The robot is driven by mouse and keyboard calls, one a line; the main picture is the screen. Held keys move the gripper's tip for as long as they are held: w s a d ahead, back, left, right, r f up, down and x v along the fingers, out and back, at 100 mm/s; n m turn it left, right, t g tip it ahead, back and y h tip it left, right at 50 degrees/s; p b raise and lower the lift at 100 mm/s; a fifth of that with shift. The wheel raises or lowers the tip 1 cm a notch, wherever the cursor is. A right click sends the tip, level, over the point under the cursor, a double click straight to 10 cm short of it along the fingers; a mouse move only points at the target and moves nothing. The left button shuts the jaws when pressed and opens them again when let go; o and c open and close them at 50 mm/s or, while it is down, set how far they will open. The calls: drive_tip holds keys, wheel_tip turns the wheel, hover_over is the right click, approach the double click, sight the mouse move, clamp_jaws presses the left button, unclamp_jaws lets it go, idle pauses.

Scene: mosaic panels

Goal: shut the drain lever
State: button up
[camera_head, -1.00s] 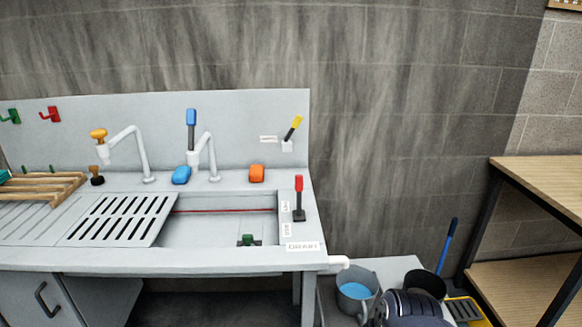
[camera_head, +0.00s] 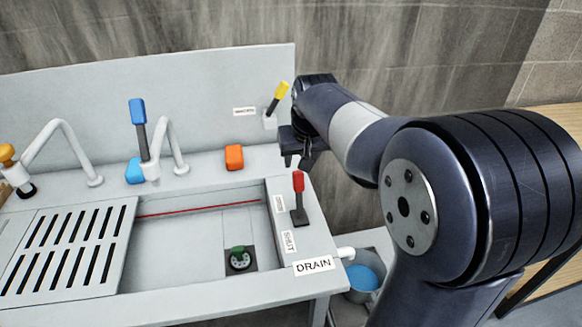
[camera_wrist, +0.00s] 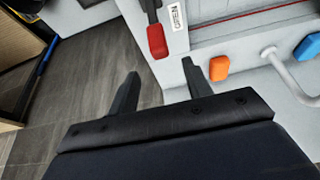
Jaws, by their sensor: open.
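The drain lever has a red handle (camera_head: 298,181) on a dark stem and stands nearly upright on the sink's right rim. A DRAIN label (camera_head: 313,264) and a SHUT label (camera_head: 289,242) lie in front of it; another label lies at its left. In the wrist view the red handle (camera_wrist: 157,41) shows beyond the fingers, between their lines. My gripper (camera_head: 302,160) is open and empty, above and behind the lever, apart from it. Both fingers show in the wrist view (camera_wrist: 158,88).
A yellow-handled lever (camera_head: 278,95) is on the back panel close to my gripper. A blue-handled tap (camera_head: 138,112) and an orange block (camera_head: 234,157) stand left. The basin holds a green drain part (camera_head: 239,257). A grey bucket (camera_head: 362,283) stands below right.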

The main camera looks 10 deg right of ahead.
sight(299, 174)
drive_tip(key=x, duration=1)
drive_tip(key=shift+s+f+p, duration=0.1)
drive_tip(key=shift+s+p, duration=0.05)
drive_tip(key=shift+p, duration=0.2)
clamp_jaws()
